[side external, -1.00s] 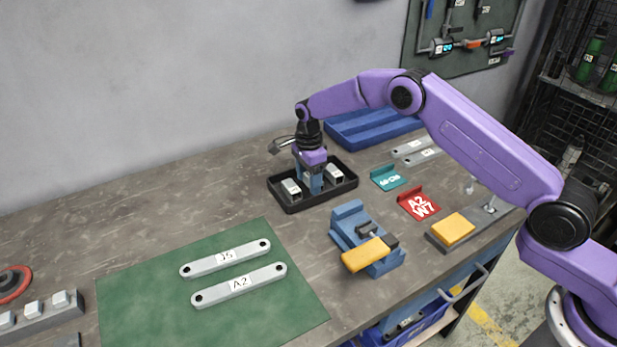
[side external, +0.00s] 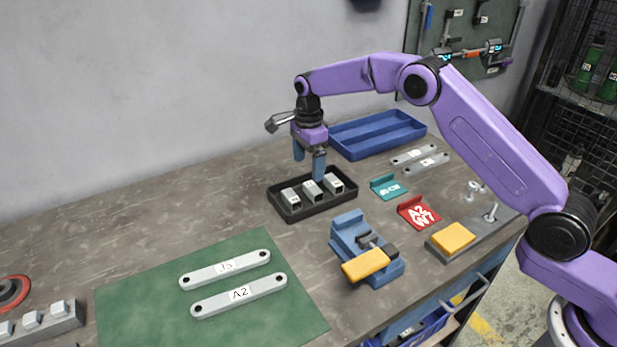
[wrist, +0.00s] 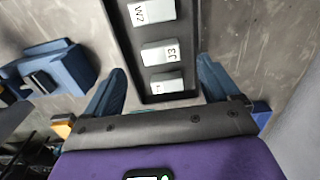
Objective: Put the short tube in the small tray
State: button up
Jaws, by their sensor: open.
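A blue two-compartment tray (side external: 375,134) lies behind. A blue vise (side external: 352,235) with a yellow piece stands in front. Teal (side external: 388,187) and red (side external: 418,213) brackets lie to the right. A green mat (side external: 170,285) with two grey bars is front left.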

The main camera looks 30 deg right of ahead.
jog(key=shift+r, duration=1.85)
jog(key=s+a+r+n, duration=0.1)
jog(key=s+r+n, duration=0.3)
jog(key=s+n, duration=0.55)
jog(key=s+a+r+n, duration=0.1)
jog(key=s+r+n, duration=0.4)
jog(key=s, duration=0.8)
jog(key=s+d+f+n, duration=0.1)
jog(key=s+d+n, duration=0.5)
jog(key=s, duration=0.6)
jog(key=s+d+f+n, duration=0.2)
jog(key=s+d+n, duration=0.5)
jog(key=s+n, duration=0.3)
jog(key=shift+s, duration=1.1)
